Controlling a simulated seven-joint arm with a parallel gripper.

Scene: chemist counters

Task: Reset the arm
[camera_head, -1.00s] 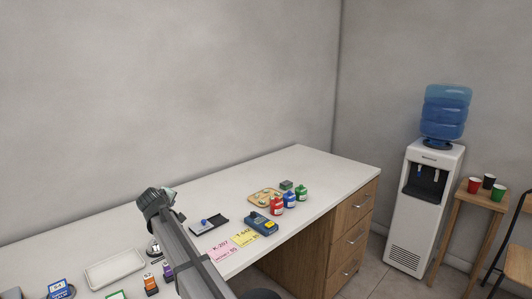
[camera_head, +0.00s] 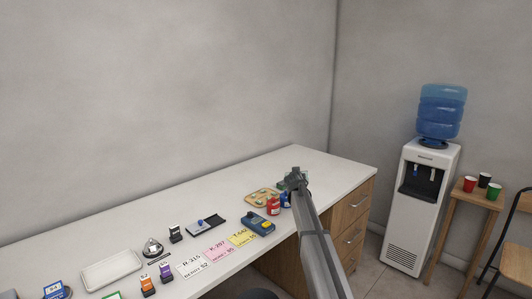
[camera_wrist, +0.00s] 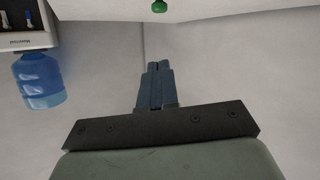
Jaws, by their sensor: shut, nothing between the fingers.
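My arm reaches up from the lower right in the head view, with its wrist over the right end of the white counter (camera_head: 335,172). My gripper (camera_wrist: 158,66) shows in the wrist view with its two blue-grey fingers together and nothing between them. Its fingertips cannot be made out in the head view. The arm's end hides part of the bottle group: a red bottle (camera_head: 273,205) and a blue bottle (camera_head: 285,199) show beside it. A green bottle (camera_wrist: 159,6) shows at the top edge of the wrist view, apart from the fingers.
The counter carries a wooden tray (camera_head: 250,200), a blue card terminal (camera_head: 257,222), a black pad (camera_head: 219,219), paper cards (camera_head: 192,268), stamps (camera_head: 166,272) and a white tray (camera_head: 100,276). A water cooler (camera_head: 423,215) and a stool with cups (camera_head: 466,203) stand right of it.

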